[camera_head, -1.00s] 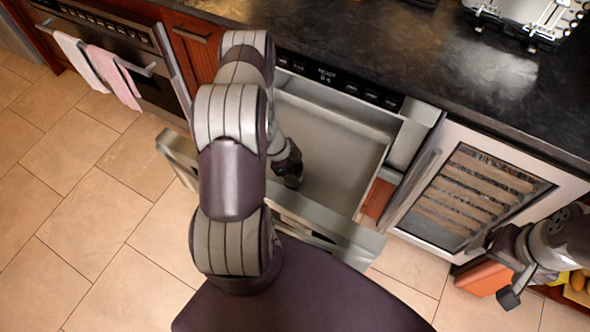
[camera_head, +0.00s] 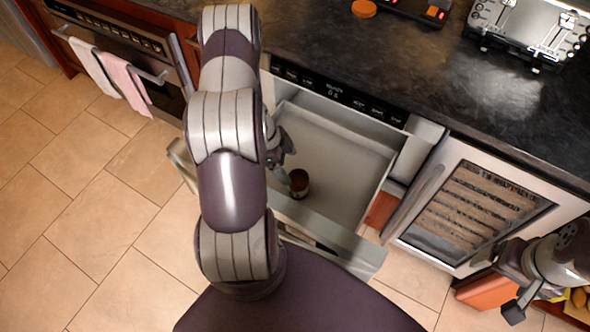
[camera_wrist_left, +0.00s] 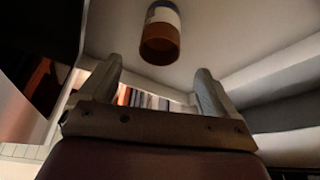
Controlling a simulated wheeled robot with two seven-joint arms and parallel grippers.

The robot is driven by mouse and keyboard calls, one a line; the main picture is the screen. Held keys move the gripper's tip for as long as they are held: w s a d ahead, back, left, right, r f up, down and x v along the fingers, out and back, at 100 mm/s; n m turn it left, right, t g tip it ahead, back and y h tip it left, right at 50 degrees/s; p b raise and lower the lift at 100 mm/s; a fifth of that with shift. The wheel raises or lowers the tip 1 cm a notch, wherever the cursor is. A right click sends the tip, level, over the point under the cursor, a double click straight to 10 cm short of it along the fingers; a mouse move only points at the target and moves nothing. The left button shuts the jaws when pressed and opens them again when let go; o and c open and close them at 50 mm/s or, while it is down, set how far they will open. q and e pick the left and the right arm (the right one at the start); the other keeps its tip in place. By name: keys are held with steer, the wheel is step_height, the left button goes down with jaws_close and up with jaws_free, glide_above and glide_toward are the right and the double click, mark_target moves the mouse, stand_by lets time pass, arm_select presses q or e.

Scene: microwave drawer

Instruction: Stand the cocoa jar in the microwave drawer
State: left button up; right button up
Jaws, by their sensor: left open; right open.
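The cocoa jar (camera_head: 299,183) stands on the floor of the pulled-out microwave drawer (camera_head: 345,195), near its front wall. It has a dark brown top and a pale band. My left gripper (camera_head: 284,148) is inside the drawer space, just behind the jar, partly hidden by my own arm. In the left wrist view the jar (camera_wrist_left: 160,36) is beyond the tips of the spread fingers (camera_wrist_left: 160,78), apart from them, with nothing between them.
The drawer's front panel (camera_head: 325,238) stands out over the tiled floor. A wine cooler (camera_head: 475,210) is to the right. The dark counter (camera_head: 450,85) above holds an orange lid-like disc (camera_head: 364,8) and a metal toaster-like appliance (camera_head: 528,30). Towels hang at the left.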

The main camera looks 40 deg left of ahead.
arm_select(q)
steer(key=w+d+r+n+t+y, duration=0.1)
steer(key=w+d+r+n+y, duration=0.15)
steer(key=r, duration=0.55)
steer(key=w+d+r+n+t+y, duration=0.1)
steer(key=w+d+r+n+y, duration=0.2)
steer(key=r, duration=0.5)
steer(key=s+d+r+n+g+h, duration=0.1)
steer(key=s+d+r+n+g, duration=0.1)
steer(key=s+d+r+n, duration=0.4)
steer(key=s+d, duration=0.4)
steer(key=s, duration=0.1)
steer(key=shift+s+d+r+g, duration=0.2)
steer(key=shift+d+r+g, duration=0.05)
steer(key=shift+g, duration=0.15)
steer(key=shift+s+n+h, duration=0.1)
steer(key=shift+n+h, duration=0.15)
